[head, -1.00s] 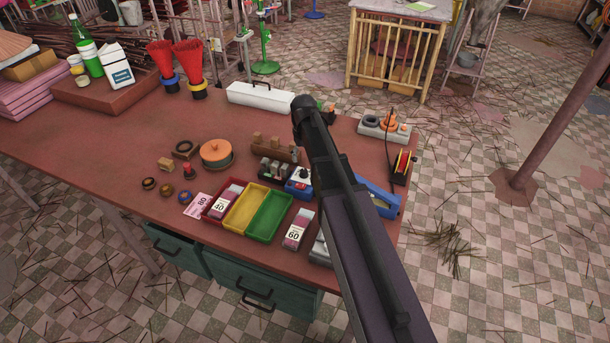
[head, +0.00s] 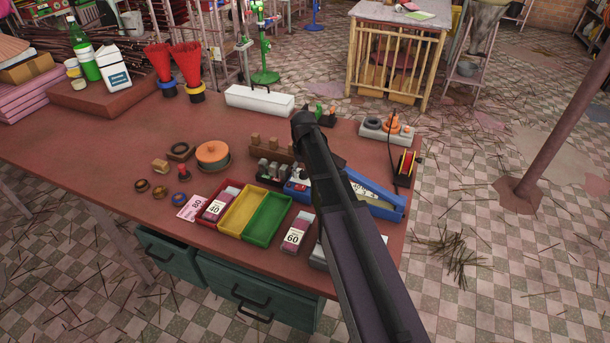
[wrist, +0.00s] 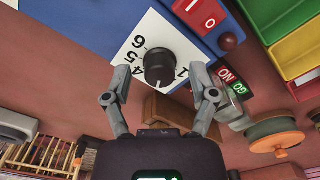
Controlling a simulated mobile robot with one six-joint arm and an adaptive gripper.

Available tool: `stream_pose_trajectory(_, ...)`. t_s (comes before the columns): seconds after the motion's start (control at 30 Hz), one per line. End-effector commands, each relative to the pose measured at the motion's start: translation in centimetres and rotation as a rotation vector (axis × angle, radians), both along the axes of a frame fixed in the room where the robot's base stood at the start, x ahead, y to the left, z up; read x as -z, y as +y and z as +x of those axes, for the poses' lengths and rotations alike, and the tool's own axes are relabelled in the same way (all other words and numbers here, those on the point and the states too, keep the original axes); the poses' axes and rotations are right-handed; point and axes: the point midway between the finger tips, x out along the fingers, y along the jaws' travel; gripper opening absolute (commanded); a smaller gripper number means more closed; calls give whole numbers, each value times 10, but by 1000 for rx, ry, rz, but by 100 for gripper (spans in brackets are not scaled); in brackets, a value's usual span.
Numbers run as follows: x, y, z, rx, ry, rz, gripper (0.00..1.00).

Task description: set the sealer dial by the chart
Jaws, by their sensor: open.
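The blue sealer (head: 390,208) lies on the right part of the table, partly hidden behind my arm in the head view. In the wrist view the sealer (wrist: 85,15) fills the upper left. Its black round dial (wrist: 160,67) sits on a white plate (wrist: 150,38) with printed numbers; 6, 5, 4 and 1 are legible. I cannot read the dial's setting clearly. My gripper (wrist: 158,96) is open and empty, its fingers apart on either side, just short of the dial. The fingers are hidden in the head view. I cannot identify the chart.
Red, yellow and green trays (head: 268,220) stand left of the sealer. A box marked 60 (head: 296,233) is near the front edge. The table's left front is clear.

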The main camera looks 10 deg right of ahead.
Motion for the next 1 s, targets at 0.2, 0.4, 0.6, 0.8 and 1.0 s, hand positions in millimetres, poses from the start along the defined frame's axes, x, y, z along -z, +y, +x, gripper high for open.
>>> stream_pose_trajectory(0.2,3,0,0,0,0,0,74)
stream_pose_trajectory(0.4,3,0,0,0,0,0,74)
stream_pose_trajectory(0.6,3,0,0,-1,0,0,21)
stream_pose_trajectory(0.8,3,-3,0,0,0,0,0)
stream_pose_trajectory(1.0,3,0,0,14,1,-2,0)
